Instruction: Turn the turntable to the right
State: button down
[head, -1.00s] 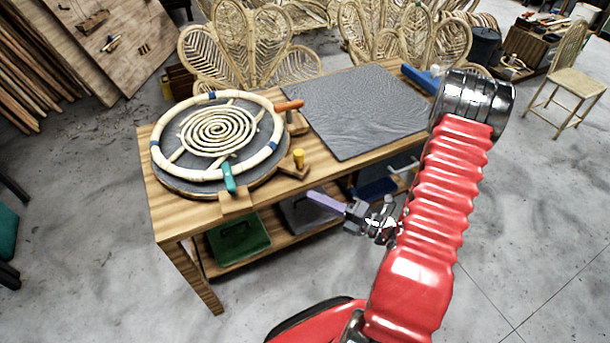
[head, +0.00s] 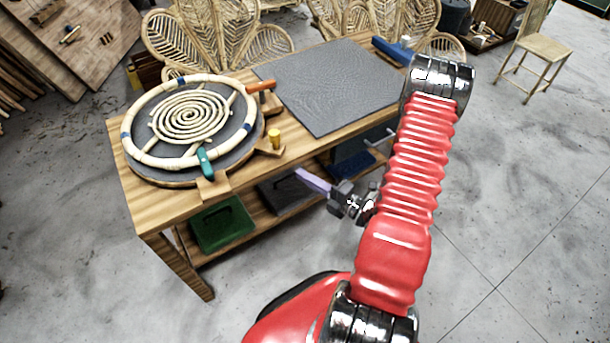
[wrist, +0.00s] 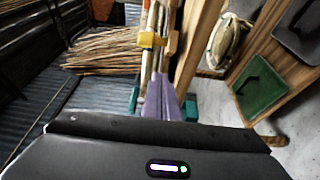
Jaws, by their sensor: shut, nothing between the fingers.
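The turntable is a round dark disc (head: 232,133) on the left part of the wooden workbench. A pale rattan ring with blue bands (head: 142,151) and a rattan spiral (head: 190,118) lie on it. A teal handle (head: 205,162) is at its front edge and an orange handle (head: 261,86) at its right. A yellow peg (head: 275,139) stands beside it. My gripper (head: 302,174) is shut and empty, in front of the bench and right of the turntable, apart from it. Its purple fingers (wrist: 161,98) are together in the wrist view.
A grey mat (head: 325,85) covers the bench's right side, with a blue-headed tool (head: 393,48) behind. A green tray (head: 222,224) and a dark tray (head: 285,192) sit on the lower shelf. Rattan chair backs stand behind.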

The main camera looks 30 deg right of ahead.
jog(key=w+d+x, duration=0.1)
jog(key=d+x, duration=0.1)
jog(key=x, duration=0.9)
jog(key=shift+d, duration=0.25)
jog(key=shift+w, duration=0.25)
